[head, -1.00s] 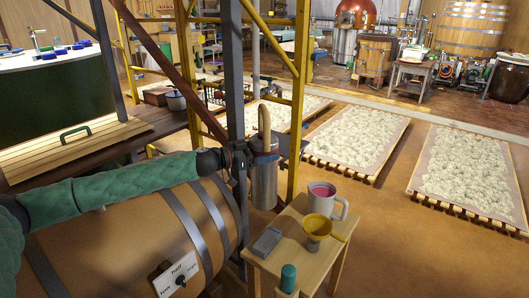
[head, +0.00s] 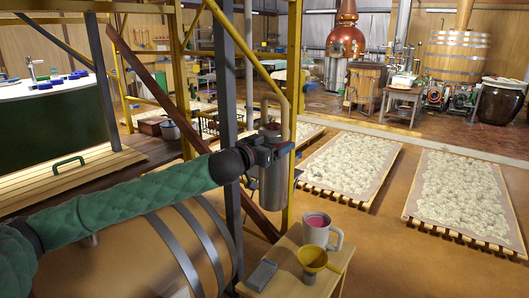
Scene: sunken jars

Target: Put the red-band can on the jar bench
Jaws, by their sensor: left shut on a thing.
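The can (head: 271,186) is a tall steel cylinder with a reddish band near its top and a tan arched handle above. It hangs roughly upright in the air. My left gripper (head: 268,150), dark grey, is shut around its upper part. The gripper and the posts beside it partly hide the can. A small wooden table (head: 288,248) stands below, at the bottom of the head view. I cannot tell which surface is the jar bench. My right gripper is not in view.
A mug (head: 318,230) with pink contents, a yellow funnel (head: 313,258) and a grey block (head: 262,274) crowd the small table. A grey post (head: 226,90) and yellow frame (head: 293,110) stand close to the can. A slatted lid (head: 65,178) lies left. Floor at right is partly open.

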